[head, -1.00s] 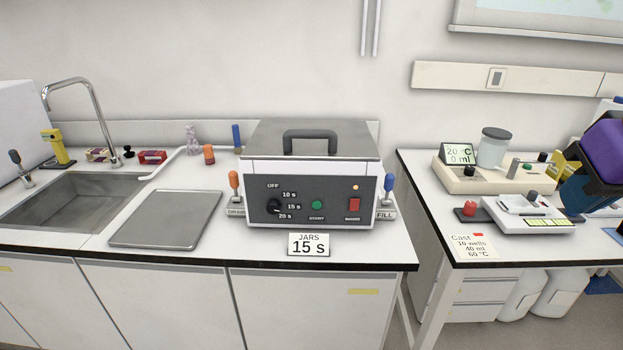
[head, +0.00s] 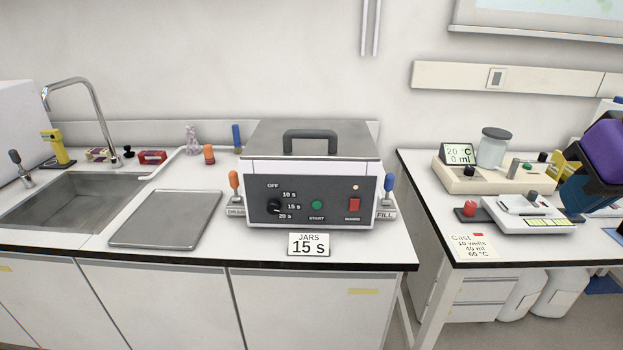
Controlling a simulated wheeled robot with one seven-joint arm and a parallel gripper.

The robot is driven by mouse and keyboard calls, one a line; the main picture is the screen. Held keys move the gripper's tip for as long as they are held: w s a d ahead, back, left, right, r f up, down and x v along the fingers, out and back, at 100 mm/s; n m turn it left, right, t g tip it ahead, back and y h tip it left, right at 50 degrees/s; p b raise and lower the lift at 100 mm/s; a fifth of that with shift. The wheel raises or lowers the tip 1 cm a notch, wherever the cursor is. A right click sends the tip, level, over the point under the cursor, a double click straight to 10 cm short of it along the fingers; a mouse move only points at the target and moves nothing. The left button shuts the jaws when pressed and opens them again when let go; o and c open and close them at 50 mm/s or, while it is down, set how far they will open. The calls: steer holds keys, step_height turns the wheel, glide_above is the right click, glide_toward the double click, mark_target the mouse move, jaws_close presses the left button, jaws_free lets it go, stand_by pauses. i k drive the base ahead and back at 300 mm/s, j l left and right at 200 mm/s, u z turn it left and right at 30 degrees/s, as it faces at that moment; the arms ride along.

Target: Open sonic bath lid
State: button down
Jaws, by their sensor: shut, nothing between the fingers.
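The sonic bath (head: 311,190) stands on the white bench in the middle of the head view. Its flat grey lid (head: 345,140) is closed and has a dark arched handle (head: 311,136) on top. The dark front panel carries a black dial, a green START button and a red switch, with a small light above the switch. A purple and dark-blue part at the right edge looks like my arm. It is well to the right of the bath. My gripper's fingers cannot be made out.
An orange-handled drain lever (head: 234,183) and a blue-handled fill lever (head: 389,184) flank the bath. A "JARS 15 s" sign (head: 309,244) stands in front. A grey tray (head: 166,219) and sink (head: 70,202) are left. The right bench holds a scale (head: 528,214) and other devices.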

mark_target(274, 139)
steer(key=i+j, duration=0.15)
steer(key=i, duration=0.3)
steer(key=i+j, duration=0.15)
steer(key=i, duration=0.3)
